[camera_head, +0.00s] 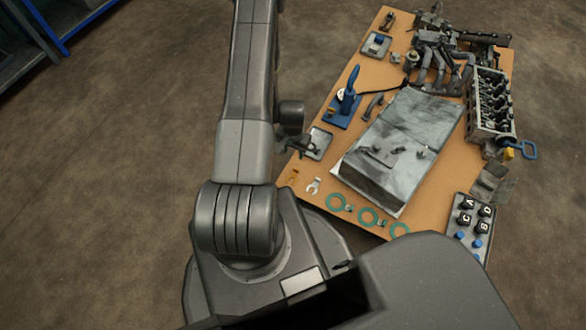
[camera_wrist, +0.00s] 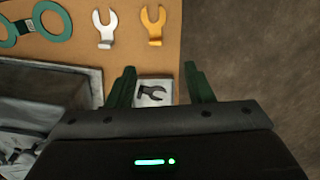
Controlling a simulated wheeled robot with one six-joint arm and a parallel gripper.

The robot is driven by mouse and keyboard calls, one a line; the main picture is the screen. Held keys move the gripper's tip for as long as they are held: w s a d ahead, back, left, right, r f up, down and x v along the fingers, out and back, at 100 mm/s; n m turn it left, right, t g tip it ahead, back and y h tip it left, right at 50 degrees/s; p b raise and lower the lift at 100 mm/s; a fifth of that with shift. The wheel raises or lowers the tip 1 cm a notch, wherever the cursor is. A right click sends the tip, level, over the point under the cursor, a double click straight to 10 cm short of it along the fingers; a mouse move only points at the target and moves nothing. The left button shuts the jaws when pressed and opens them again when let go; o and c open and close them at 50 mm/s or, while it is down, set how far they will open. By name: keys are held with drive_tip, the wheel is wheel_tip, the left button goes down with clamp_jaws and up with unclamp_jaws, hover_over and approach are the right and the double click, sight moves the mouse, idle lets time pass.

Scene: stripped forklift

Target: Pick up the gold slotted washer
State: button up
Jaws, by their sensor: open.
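The gold slotted washer (camera_wrist: 154,25) lies flat on the tan table top near its edge, its slot facing up in the wrist view. In the head view the gold washer (camera_head: 293,176) is at the table's left edge, close to my arm. A silver slotted washer (camera_wrist: 105,29) lies beside it, apart from it; it also shows in the head view (camera_head: 314,185). My gripper (camera_wrist: 158,78) is open and empty in the wrist view. Its two dark green fingers stand either side of a small grey tray, short of the gold washer.
The grey tray (camera_head: 319,144) holds a dark slotted piece (camera_wrist: 151,92). Green rings (camera_head: 368,217) lie along the table's near edge. A large grey block (camera_head: 385,160) fills the middle. A blue-handled tool (camera_head: 346,99) stands behind. Bare table surrounds both washers.

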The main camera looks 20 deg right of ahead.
drive_tip(key=b, duration=0.2)
hover_over(295, 172)
drive_tip(key=f, duration=0.7)
drive_tip(key=shift+w+a+f, duration=0.1)
drive_tip(key=shift+a+f, duration=0.2)
drive_tip(key=f, duration=0.1)
drive_tip(key=f+b, duration=0.1)
drive_tip(key=f, duration=0.3)
drive_tip(key=shift+d+f+b, duration=0.1)
drive_tip(key=shift+d+b, duration=0.25)
drive_tip(key=shift+b, duration=0.05)
clamp_jaws()
